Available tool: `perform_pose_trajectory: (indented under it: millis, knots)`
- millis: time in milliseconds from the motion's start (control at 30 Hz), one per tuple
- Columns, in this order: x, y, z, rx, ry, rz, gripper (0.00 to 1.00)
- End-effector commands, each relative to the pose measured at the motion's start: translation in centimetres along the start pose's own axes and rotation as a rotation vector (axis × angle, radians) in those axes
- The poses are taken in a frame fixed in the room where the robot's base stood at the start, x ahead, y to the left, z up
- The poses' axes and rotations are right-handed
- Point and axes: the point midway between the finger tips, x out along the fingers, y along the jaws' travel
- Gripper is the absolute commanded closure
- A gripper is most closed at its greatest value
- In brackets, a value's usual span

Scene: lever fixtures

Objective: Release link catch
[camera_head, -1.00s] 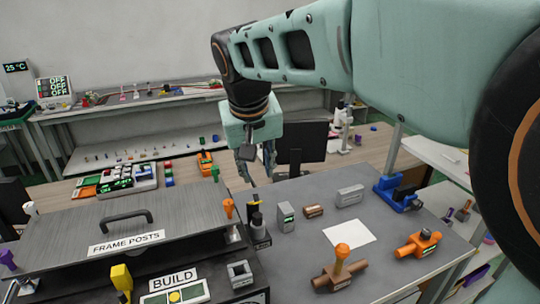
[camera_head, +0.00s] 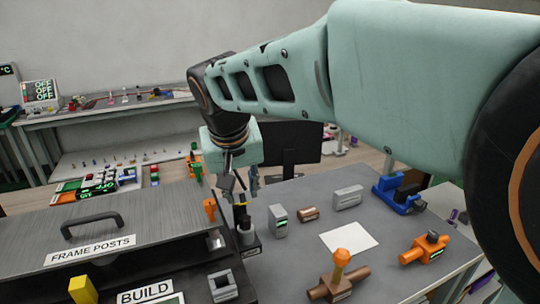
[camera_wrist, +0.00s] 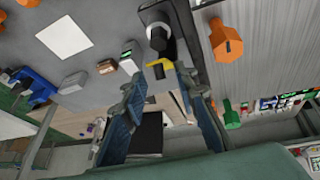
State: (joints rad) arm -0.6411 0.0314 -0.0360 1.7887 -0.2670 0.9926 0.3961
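A small black fixture with a yellow-tipped part (camera_head: 244,236) stands on the grey table, beside the edge of the FRAME POSTS unit. I cannot read its label, so I cannot tell for sure that it is the link catch. In the wrist view its black post and yellow tip (camera_wrist: 160,64) lie just beyond the fingertips, roughly between them. My gripper (camera_head: 240,194) is above this fixture, pointing down. In the wrist view the two blue-grey fingers of my gripper (camera_wrist: 157,82) are apart with nothing held. Contact with the yellow tip cannot be told.
An orange knob (camera_head: 210,209) stands close on the left, on the FRAME POSTS unit (camera_head: 150,215). A grey block (camera_head: 278,221) and a brown cylinder (camera_head: 308,213) are close on the right. An orange-knobbed lever (camera_head: 340,275) stands in front. A white sheet (camera_head: 349,238) lies flat.

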Motion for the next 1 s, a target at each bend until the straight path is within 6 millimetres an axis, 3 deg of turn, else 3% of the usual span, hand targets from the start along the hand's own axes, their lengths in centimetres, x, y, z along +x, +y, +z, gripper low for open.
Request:
perform_pose_trajectory:
  millis: [100,433,700,1000]
  knots:
    - [1.02,-0.32,0.55,0.0,0.001,0.0,0.73]
    - [1.08,-0.37,0.62,0.001,0.001,0.0,0.73]
    - [1.09,-0.38,0.62,0.0,0.0,0.0,1.0]
    - [0.81,-0.36,0.34,-0.003,-0.019,0.002,1.0]
